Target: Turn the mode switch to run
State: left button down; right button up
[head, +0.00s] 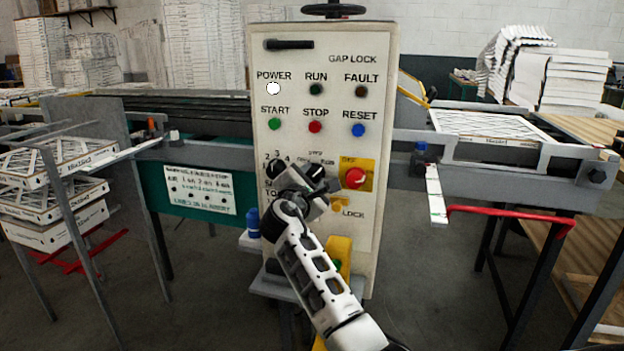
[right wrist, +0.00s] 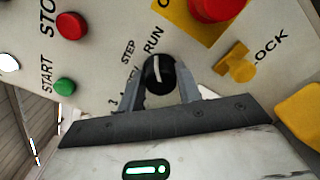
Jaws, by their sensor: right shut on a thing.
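The control panel (head: 345,230) stands upright in the middle of the head view. Its mode switch is a black round knob (head: 315,170), partly covered by my gripper in the head view. In the right wrist view the knob (right wrist: 159,74) sits between my two fingers, its white line pointing up the picture, toward the RUN label (right wrist: 153,39). The STEP label (right wrist: 128,52) is left of RUN there. My right gripper (head: 308,188) is shut on the knob, one finger on each side (right wrist: 160,88). My left gripper is out of view.
A red stop button (head: 355,178) on a yellow plate and a yellow lock lever (right wrist: 236,64) sit close to the knob. Another black knob (head: 276,168) is just left. START (head: 274,124), STOP (head: 315,127) and RESET (head: 358,130) buttons are above.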

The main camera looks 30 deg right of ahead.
jog(key=o, duration=0.9)
jog(key=shift+o, duration=0.2)
jog(key=v, duration=1.6)
